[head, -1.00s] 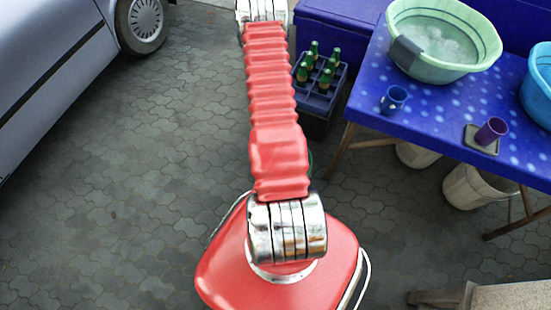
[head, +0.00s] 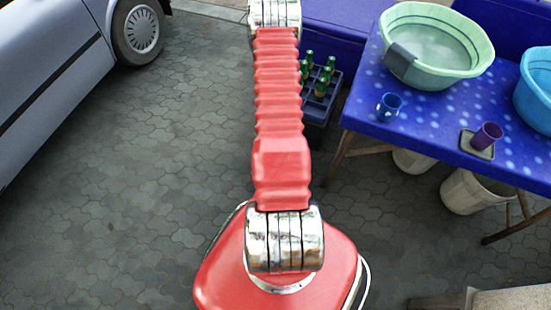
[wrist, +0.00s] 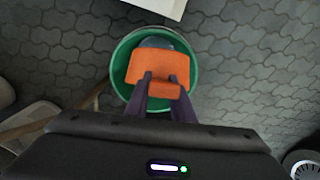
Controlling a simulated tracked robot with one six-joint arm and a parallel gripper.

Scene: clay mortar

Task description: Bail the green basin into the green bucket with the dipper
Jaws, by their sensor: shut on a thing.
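The green basin (head: 470,72) stands on the blue table in the head view, with cloudy water in it and a grey piece over its near left rim. In the wrist view my gripper (wrist: 162,80) is shut on the orange part of the dipper (wrist: 158,64). The green bucket (wrist: 116,72) is directly behind the dipper in that view, seen from above. A grey rounded shape shows past the orange part; I cannot tell whether it is the dipper's bowl or the bucket's contents. The dipper's height over the bucket is unclear. My gripper is outside the head view.
The blue table (head: 420,120) also bears a blue mug (head: 389,106), a purple cup (head: 487,135) on a small tray and a blue basin (head: 535,92). White buckets (head: 465,190) stand under it. A bottle crate (head: 318,108) is beside my arm. A car (head: 50,75) is at left; paving between is clear.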

